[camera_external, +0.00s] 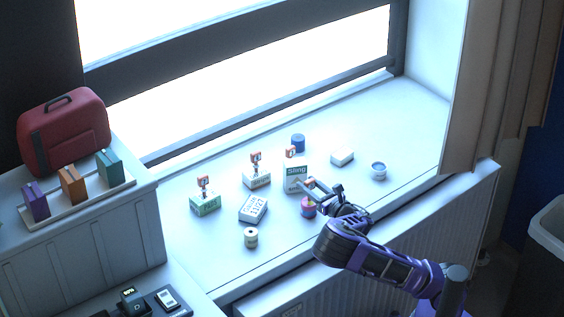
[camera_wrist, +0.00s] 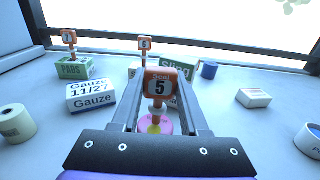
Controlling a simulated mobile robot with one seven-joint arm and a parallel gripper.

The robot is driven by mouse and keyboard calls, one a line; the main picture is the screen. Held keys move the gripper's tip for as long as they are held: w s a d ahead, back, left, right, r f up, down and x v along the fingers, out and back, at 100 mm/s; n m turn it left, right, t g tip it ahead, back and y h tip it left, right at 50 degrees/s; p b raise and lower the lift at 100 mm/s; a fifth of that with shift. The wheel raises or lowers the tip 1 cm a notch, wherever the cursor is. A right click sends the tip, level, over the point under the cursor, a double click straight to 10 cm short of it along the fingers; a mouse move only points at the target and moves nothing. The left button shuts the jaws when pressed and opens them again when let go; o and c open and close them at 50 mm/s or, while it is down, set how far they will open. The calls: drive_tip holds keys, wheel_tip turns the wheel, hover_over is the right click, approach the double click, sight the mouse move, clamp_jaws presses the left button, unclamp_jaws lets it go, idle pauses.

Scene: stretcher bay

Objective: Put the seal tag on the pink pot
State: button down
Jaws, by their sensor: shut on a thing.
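My gripper (camera_external: 312,186) is shut on an orange seal tag, which reads "Seal 5" in the wrist view (camera_wrist: 159,84). The tag is upright between the fingers. The pink pot (camera_external: 308,209) stands on the white sill, just below my fingertips. In the wrist view the pink pot (camera_wrist: 166,127) shows behind and below the tag, partly hidden by it and the fingers. A yellow part shows at the pot beneath the tag. I cannot tell whether the tag's lower end touches the pot.
The Sling box (camera_external: 298,177) stands close behind the pot. A Gauze box (camera_external: 253,208), a Pads box (camera_external: 205,204) with tag 7 (camera_wrist: 69,38), and a cream roll (camera_external: 251,238) lie left. A white box (camera_external: 342,156) and a small cup (camera_external: 378,171) stand right, with clear sill between.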

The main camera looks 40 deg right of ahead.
sight(312, 186)
drive_tip(key=shift+f, duration=0.1)
drive_tip(key=shift+c, duration=2.1)
unclamp_jaws()
drive_tip(key=shift+f, duration=0.15)
drive_tip(key=shift+r, duration=0.25)
drive_tip(key=s+p, duration=0.2)
drive_tip(key=s, duration=0.4)
drive_tip(key=shift+s+r, duration=0.1)
drive_tip(key=shift+s, duration=0.1)
drive_tip(key=shift+s+f, duration=0.2)
drive_tip(key=shift+s, duration=0.35)
